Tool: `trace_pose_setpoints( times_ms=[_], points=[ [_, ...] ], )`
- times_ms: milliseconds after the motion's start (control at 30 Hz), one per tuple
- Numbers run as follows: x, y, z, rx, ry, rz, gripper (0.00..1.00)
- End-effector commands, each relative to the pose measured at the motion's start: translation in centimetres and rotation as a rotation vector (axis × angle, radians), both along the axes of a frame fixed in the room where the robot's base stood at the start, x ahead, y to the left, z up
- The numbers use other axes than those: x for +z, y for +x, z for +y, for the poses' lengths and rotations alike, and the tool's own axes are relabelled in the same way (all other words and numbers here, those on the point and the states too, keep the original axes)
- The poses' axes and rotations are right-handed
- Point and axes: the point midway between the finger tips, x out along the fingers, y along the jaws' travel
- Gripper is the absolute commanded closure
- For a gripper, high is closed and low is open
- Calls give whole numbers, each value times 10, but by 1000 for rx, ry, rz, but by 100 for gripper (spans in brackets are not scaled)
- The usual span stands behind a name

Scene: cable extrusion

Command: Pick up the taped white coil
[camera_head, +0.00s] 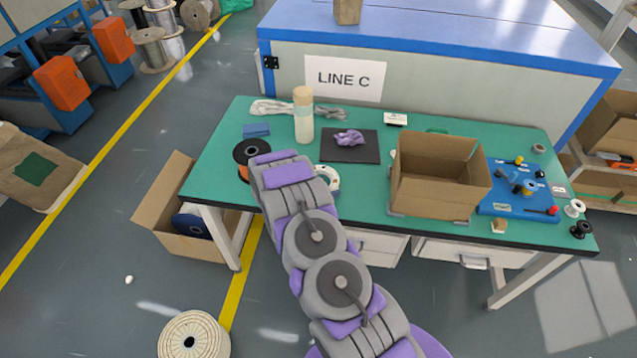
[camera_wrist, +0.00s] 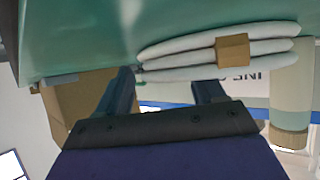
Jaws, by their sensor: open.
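The taped white coil (camera_wrist: 180,56) shows close up in the wrist view, which looks inverted: several white strands bound by a tan tape band (camera_wrist: 232,49). It lies on the green table. In the head view, a white ring-shaped piece (camera_head: 332,178) beside my arm appears to be this coil, partly covered by the arm. My gripper (camera_wrist: 165,84) is open, its two dark fingers apart with nothing between them. The coil is just beyond the fingertips and offset to the right in the wrist view. My arm hides the gripper in the head view.
A black and orange spool (camera_head: 250,160) sits left of the arm. A capped bottle (camera_head: 303,115) and a dark mat (camera_head: 367,148) with a purple bundle stand behind. An open cardboard box (camera_head: 430,190) and a blue tool board (camera_head: 522,203) are to the right.

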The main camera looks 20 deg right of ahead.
Motion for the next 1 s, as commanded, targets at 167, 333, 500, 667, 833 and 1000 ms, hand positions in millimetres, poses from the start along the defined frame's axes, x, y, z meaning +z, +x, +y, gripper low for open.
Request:
trace_pose_setpoints(
  times_ms=[167,333,500,667,833,1000],
  points=[
    [0,0,0,-1,0,0,38],
    [0,0,-1,-1,0,0,55],
    [0,0,0,-2,0,1,71],
    [0,-1,0,-1,0,2,86],
    [-1,-1,0,-1,0,3,92],
    [-1,-1,0,0,0,4,93]
  ],
)
